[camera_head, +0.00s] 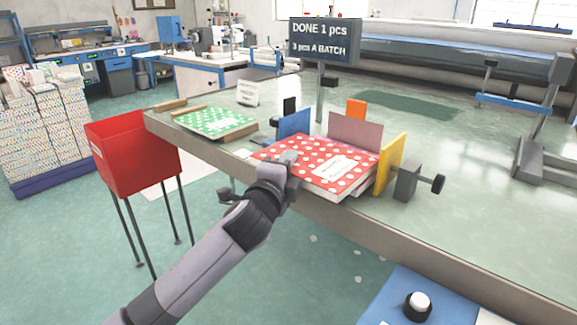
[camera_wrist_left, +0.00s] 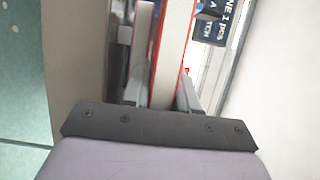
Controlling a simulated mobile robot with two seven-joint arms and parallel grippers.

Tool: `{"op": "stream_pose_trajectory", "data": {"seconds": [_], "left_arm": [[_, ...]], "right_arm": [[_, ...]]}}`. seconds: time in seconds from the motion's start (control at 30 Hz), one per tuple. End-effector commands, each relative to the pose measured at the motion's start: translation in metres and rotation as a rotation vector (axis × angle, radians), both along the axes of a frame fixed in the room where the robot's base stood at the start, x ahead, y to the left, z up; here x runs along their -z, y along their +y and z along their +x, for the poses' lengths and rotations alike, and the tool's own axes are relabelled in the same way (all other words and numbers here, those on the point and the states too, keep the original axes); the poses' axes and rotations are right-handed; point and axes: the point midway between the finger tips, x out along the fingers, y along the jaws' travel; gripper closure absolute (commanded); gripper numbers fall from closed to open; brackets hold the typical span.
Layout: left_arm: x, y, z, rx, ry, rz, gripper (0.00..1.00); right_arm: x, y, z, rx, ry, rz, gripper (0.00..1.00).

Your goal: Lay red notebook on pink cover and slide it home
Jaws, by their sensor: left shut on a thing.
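The red notebook (camera_head: 308,158) has white dots and a white label. It lies roughly flat among the upright plates of a fixture on the table. My left gripper (camera_head: 287,161) is shut on its near left edge. In the left wrist view the notebook's white page edge and red cover (camera_wrist_left: 172,50) run between the two fingers. A pinkish-mauve panel (camera_head: 355,131) stands upright behind the notebook. I cannot tell whether it is the pink cover, and what lies under the notebook is hidden. My right gripper is not in view.
Around the notebook stand a blue plate (camera_head: 295,122), an orange plate (camera_head: 356,109) and a yellow plate (camera_head: 391,163), with a grey block and knob (camera_head: 409,181). A green dotted notebook (camera_head: 214,123) lies left. A red bin (camera_head: 133,151) stands beside the table.

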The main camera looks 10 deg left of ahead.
Motion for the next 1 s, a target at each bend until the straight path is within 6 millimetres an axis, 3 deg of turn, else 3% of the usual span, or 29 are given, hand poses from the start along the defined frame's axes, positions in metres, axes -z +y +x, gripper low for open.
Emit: {"op": "stream_pose_trajectory", "data": {"seconds": [0.77, 0.8, 0.87, 1.0], "left_arm": [[0.0042, -0.0005, -0.0002, 0.002, -0.005, -0.003, 1.0], [0.0041, -0.0005, -0.0001, 0.002, -0.005, -0.003, 0.66], [0.0042, -0.0005, -0.0001, 0.002, -0.004, -0.003, 0.46], [0.0051, -0.0003, -0.0001, 0.001, -0.003, -0.002, 0.42]], "right_arm": [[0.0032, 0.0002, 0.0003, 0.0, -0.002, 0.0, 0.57], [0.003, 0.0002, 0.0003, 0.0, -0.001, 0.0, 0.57], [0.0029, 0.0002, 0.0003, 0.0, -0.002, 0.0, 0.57], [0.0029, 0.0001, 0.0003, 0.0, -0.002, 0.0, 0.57]]}}
